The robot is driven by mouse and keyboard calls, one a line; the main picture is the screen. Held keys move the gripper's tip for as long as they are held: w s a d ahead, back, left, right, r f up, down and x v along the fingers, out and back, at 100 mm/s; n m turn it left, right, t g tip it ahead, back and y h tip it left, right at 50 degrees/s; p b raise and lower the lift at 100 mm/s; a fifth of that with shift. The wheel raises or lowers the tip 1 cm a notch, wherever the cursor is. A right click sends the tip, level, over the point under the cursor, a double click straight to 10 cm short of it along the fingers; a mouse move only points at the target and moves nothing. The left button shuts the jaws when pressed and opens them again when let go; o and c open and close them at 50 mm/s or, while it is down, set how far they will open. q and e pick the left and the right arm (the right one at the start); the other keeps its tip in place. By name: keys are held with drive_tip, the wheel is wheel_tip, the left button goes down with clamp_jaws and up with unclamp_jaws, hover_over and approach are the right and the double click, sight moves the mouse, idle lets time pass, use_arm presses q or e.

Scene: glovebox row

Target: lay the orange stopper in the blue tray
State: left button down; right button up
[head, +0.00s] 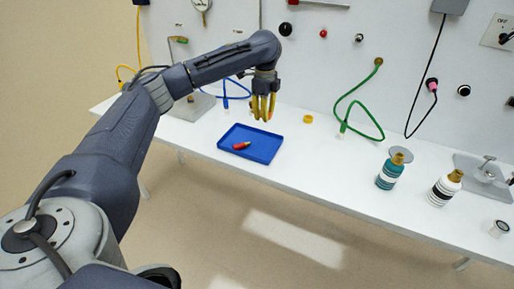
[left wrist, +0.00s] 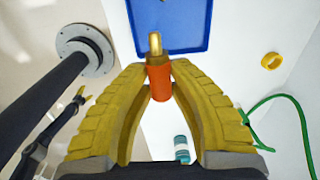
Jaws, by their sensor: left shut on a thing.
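My left gripper (head: 264,118) hangs above the back right part of the blue tray (head: 223,145) in the head view, clear of the bench. In the left wrist view its yellow fingers (left wrist: 158,72) are shut on the orange stopper (left wrist: 160,84), an orange body with a gold-coloured end pointing away from the palm. The stopper is hidden by the fingers in the head view. The tray's edge (left wrist: 204,25) shows behind the stopper's tip. A small red piece with a yellowish end (head: 242,145) lies in the tray. My right gripper (left wrist: 81,93) seems to show small at the left of the wrist view.
A yellow ring (head: 308,119) lies right of the tray. A teal-banded bottle (head: 389,172) and a black-and-white bottle (head: 444,189) stand farther right. A green cable (head: 350,107) hangs from the panel to the bench. Bench between tray and bottles is clear.

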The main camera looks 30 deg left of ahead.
sight(263, 154)
use_arm(q)
wheel_tip(263, 154, down, 17)
drive_tip(key=shift+f, duration=0.15)
idle(0.6)
drive_tip(key=shift+f, duration=0.1)
drive_tip(key=c, duration=1.3)
unclamp_jaws()
wheel_tip(263, 154, up, 12)
drive_tip(key=shift+s+r, duration=0.15)
